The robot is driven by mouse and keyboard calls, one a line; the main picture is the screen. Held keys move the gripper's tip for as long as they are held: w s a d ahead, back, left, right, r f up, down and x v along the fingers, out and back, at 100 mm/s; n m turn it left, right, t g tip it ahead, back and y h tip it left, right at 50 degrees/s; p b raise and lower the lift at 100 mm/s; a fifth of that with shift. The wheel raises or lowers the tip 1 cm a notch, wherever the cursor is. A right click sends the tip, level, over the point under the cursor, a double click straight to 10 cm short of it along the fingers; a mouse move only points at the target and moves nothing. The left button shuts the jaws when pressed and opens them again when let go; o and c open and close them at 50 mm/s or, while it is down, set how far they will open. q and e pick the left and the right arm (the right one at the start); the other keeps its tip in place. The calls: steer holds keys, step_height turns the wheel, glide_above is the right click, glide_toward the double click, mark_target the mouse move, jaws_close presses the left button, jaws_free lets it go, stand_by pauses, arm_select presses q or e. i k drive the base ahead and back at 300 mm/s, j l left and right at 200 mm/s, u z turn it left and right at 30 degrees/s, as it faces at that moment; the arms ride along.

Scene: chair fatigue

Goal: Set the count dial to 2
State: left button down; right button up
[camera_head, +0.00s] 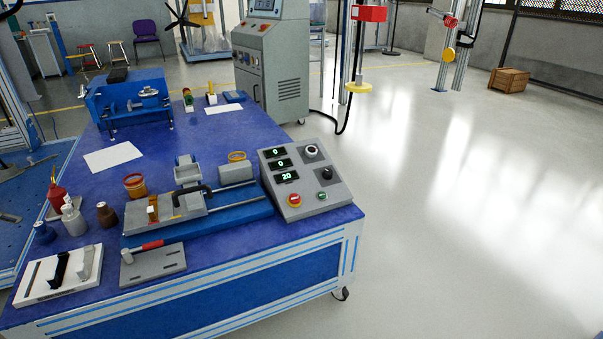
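A grey control box (308,212) stands at the right end of the blue workbench. Its sloped face has three displays in a column. The top display (275,152) reads 0, the middle display (281,164) reads 0, and the bottom display (287,176) appears to read 20. A larger round dial (311,151) sits at the upper right of the face, and a smaller dark knob (325,173) sits below it. The labels are too small to read, so I cannot tell which is the count dial. Neither of my grippers is in view.
The box also has a red button (294,200) and a green button (321,196). The blue workbench (225,135) holds a grey fixture (165,217), bottles and a blue vise-like machine (128,100). A tall machine (272,65) stands behind.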

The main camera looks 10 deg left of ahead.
mark_target(311, 152)
steer(key=i+j+u, duration=0.15)
steer(key=i+u, duration=0.45)
steer(key=i, duration=0.2)
steer(key=j, duration=0.1)
